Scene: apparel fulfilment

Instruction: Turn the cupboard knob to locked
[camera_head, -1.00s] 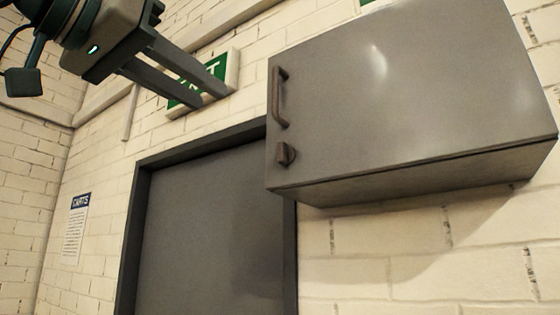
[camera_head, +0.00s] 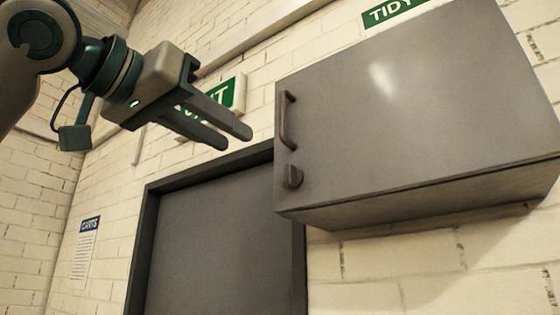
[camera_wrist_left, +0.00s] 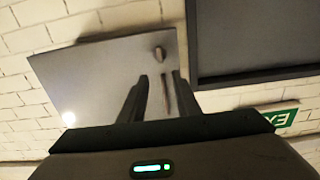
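The grey cupboard (camera_head: 420,110) is mounted on the wall at the right of the head view. Its small dark knob (camera_head: 293,177) sits near the lower left corner of the door, just below the bar handle (camera_head: 286,122). The knob's lock marking is too small to read. My left gripper (camera_head: 237,140) is open and empty, its fingers apart, left of the handle and knob and not touching them. The left wrist view shows the cupboard door (camera_wrist_left: 95,75), the knob (camera_wrist_left: 158,53) beyond the fingertips and the handle (camera_wrist_left: 166,92) between the fingers' outlines. My right gripper is not in view.
A grey door with a dark frame (camera_head: 155,230) stands below and left of the cupboard. A green exit sign (camera_head: 228,97) is on the wall behind my left gripper. A cart notice (camera_head: 85,250) hangs at lower left, and a green "TIDY" sign (camera_head: 390,12) above the cupboard.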

